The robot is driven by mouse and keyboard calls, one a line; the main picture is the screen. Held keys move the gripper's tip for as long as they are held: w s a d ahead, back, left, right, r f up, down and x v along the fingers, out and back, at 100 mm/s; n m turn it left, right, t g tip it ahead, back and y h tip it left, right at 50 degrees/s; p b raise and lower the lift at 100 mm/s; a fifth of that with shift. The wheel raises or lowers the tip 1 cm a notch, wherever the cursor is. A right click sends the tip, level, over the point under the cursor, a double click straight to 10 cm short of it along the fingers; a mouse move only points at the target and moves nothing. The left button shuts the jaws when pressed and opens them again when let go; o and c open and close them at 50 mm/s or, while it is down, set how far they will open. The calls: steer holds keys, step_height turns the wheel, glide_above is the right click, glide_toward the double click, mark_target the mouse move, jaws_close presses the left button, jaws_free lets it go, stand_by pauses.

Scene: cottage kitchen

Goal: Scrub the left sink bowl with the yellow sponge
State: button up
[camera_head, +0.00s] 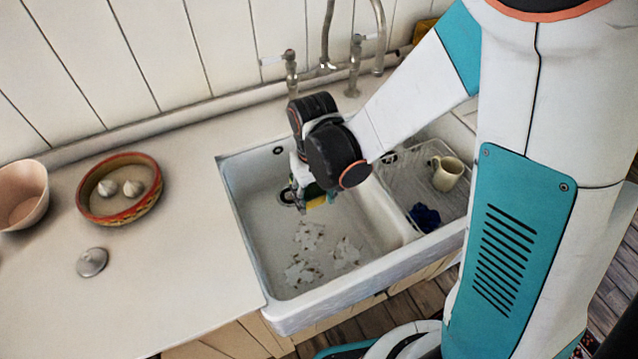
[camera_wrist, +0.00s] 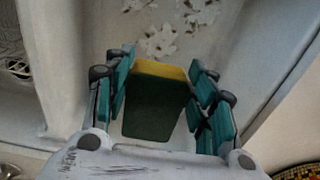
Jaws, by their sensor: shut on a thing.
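The sink's left bowl (camera_head: 262,215) is white, with whitish, brown-specked dirt patches (camera_head: 310,237) on its floor. These patches also show at the top of the wrist view (camera_wrist: 165,40). My gripper (camera_head: 312,203) is over the back part of this bowl, near its drain. In the wrist view my gripper (camera_wrist: 160,82) has its teal fingers on both sides of the sponge (camera_wrist: 155,105). The sponge has a dark green face and a yellow layer at its far edge. In the head view the sponge is mostly hidden by my wrist. I cannot tell whether it touches the bowl.
A divider separates the right bowl, which holds a cream mug (camera_head: 447,173) and a dark blue cloth (camera_head: 425,217). Taps (camera_head: 290,72) stand behind the sink. A patterned dish (camera_head: 119,189) with garlic, a pink bowl (camera_head: 22,195) and a metal lid (camera_head: 92,262) lie on the left counter.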

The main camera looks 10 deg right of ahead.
steer(key=shift+f+b, duration=6.25)
steer(key=shift+f, duration=3.55)
steer(key=shift+f, duration=0.5)
steer(key=shift+w+d, duration=0.1)
steer(key=shift+d, duration=0.05)
